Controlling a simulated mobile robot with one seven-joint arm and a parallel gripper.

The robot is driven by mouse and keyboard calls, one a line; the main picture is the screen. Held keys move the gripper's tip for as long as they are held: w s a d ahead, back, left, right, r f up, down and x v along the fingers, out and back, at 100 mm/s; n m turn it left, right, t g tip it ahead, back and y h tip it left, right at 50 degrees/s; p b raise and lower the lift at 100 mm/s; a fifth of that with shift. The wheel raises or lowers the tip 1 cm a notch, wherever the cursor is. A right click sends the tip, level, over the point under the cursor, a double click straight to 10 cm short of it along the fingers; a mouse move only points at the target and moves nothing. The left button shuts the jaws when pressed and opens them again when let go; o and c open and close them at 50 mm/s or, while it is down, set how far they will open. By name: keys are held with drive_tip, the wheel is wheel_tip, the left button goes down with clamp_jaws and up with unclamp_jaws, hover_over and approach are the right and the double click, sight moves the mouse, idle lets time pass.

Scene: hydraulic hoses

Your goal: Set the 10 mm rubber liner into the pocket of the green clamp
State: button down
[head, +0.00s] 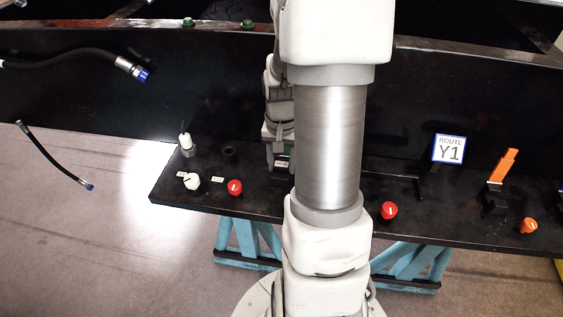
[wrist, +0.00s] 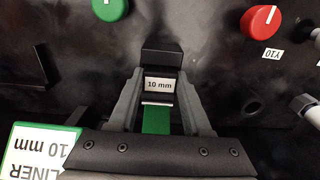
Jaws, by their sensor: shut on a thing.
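My gripper (wrist: 160,76) points down in the wrist view, its two grey fingers on either side of a small dark piece with a white "10 mm" label (wrist: 159,85). It is shut on this piece, which I take for the liner. A green strip (wrist: 156,121) shows between the fingers below the label; I cannot tell whether it belongs to the clamp. A black block (wrist: 161,57) lies just beyond the fingertips. In the head view my gripper (head: 281,160) is low over the dark bench, partly hidden by my arm. The clamp's pocket cannot be made out.
A green-edged card reading "LINER 10 mm" (wrist: 42,150) is at lower left. A green knob (wrist: 109,9) and a red knob (wrist: 262,20) stand beyond. The bench (head: 225,208) also bears a white knob (head: 192,181), a "ROUTE Y1" sign (head: 449,149) and an orange post (head: 503,165).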

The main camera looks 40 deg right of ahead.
drive_tip(key=shift+f, duration=0.2)
drive_tip(key=shift+c, duration=1.3)
unclamp_jaws()
drive_tip(key=shift+r, duration=0.1)
wheel_tip(320, 180, up, 18)
drive_tip(key=shift+f, duration=0.25)
